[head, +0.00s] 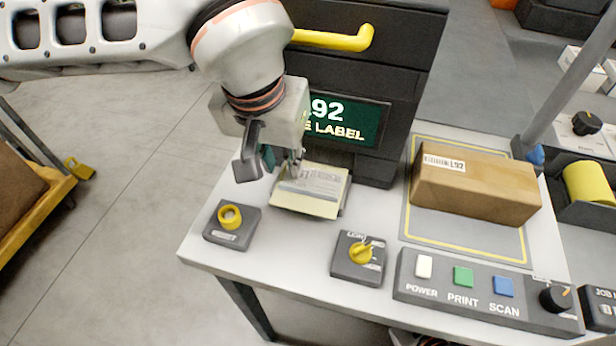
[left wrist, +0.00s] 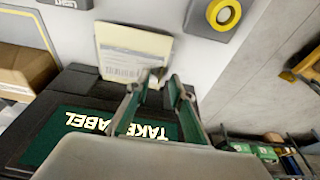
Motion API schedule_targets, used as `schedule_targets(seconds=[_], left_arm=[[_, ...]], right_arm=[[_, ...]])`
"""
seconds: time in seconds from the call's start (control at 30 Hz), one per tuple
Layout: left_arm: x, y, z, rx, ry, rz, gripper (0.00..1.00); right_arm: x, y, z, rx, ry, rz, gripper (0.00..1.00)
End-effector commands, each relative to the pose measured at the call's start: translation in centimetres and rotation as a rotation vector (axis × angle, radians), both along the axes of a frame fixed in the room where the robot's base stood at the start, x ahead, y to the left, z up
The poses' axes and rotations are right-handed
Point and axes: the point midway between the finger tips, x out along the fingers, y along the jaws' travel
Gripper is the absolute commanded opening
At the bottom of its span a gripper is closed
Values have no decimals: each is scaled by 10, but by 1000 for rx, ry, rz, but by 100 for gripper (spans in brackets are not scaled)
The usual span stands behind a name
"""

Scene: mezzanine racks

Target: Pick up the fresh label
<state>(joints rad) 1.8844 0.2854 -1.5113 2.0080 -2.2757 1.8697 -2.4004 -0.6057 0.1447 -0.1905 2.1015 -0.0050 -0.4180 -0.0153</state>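The fresh label (head: 318,183), white with dark print, lies on a cream sheet or tray (head: 305,207) below the printer's front. In the left wrist view the label (left wrist: 122,68) shows on the cream surface (left wrist: 130,38). My left gripper (head: 293,166) points down at the label's back left edge. In the left wrist view its two fingers (left wrist: 163,77) lean together with a small gap at the tips, overlapping the label side of the cream surface. I cannot tell whether they touch or pinch the label. My right gripper is not in view.
The dark printer (head: 378,92) with a green "TAKE LABEL" screen (head: 350,118) stands close behind. A brown box (head: 475,188) marked L92 sits at right.

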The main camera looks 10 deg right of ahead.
Motion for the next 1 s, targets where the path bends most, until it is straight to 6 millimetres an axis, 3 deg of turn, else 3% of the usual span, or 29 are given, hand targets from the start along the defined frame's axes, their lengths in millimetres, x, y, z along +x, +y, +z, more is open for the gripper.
schedule_targets(seconds=[0.33,0.47,1.0], left_arm=[[2,-1,-7,-1,-2,0,22],[2,-1,-7,-1,-2,0,0],[2,-1,0,-1,-4,0,0]], right_arm=[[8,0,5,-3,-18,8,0],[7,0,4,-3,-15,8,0],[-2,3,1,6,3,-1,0]])
